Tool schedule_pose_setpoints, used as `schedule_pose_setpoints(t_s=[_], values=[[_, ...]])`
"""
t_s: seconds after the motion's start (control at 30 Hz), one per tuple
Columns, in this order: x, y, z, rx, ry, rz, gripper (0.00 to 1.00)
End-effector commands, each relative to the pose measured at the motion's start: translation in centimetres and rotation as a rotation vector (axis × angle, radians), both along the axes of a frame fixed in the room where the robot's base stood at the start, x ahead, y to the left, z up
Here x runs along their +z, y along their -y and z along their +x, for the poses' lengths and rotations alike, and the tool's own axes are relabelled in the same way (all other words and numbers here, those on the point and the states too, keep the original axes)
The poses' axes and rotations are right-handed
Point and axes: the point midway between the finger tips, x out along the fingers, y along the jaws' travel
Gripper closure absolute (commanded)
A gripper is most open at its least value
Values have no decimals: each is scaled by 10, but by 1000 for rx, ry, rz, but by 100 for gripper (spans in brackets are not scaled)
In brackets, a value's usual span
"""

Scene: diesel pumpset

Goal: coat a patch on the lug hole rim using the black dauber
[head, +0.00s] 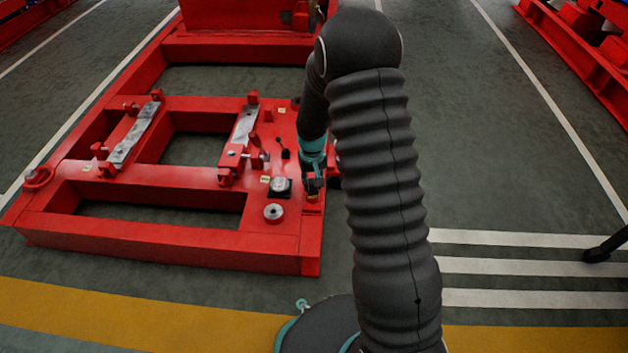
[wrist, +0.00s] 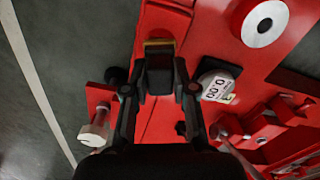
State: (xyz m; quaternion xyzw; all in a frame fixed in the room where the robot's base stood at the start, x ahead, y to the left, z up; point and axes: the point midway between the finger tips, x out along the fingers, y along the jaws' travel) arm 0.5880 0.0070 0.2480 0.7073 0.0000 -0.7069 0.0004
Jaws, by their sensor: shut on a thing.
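My gripper (head: 313,184) is at the front right corner of the red skid frame, pointing down. In the wrist view its fingers (wrist: 159,82) are shut on a dark, blocky thing, which I take to be the black dauber (wrist: 160,62). A tan or brass-coloured piece (wrist: 159,46) shows just beyond it, over a red block; whether they touch is unclear.
A bolt-like metal piece (wrist: 96,128) stands on a red bracket. Upright red brackets and grey rails (head: 135,134) rise from the frame.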

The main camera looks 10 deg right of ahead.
Motion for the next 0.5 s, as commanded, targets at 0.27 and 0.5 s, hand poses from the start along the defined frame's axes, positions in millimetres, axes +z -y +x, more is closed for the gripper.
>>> schedule_pose_setpoints(t_s=[0.27, 0.5], values=[[-2, -3, -9, 0, -2, 0, 100], [-3, -4, -13, 0, 0, 0, 100]])
